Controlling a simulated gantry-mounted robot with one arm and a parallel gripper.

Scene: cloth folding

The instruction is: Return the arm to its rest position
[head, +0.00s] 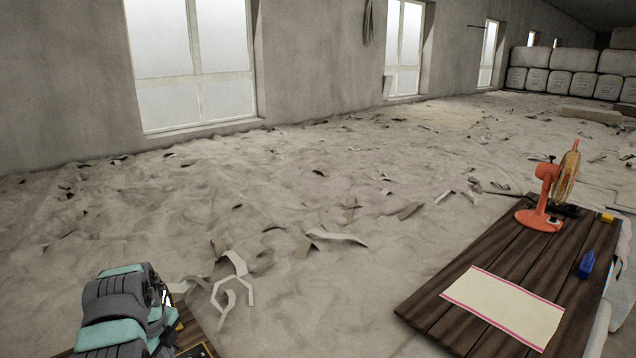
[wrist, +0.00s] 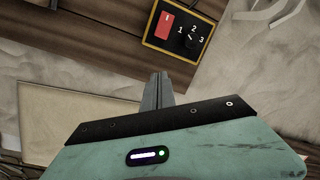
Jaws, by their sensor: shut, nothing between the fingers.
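My arm (head: 120,310), grey and teal, is folded at the lower left of the head view. My gripper (wrist: 158,80) shows in the wrist view with its grey fingers together and nothing between them. It is above brown wooden boards. In the head view, a cream cloth (head: 502,306) with pink edges lies flat on the dark wooden table (head: 455,265) at the right, well apart from my arm. The fingertips are not clear in the head view.
An orange fan (head: 548,190) and a blue object (head: 586,264) stand on the table. A control box (wrist: 182,30) with a red switch and a numbered dial lies ahead in the wrist view. A pale flat panel (wrist: 75,122) is at left there. Scraps litter the sandy floor.

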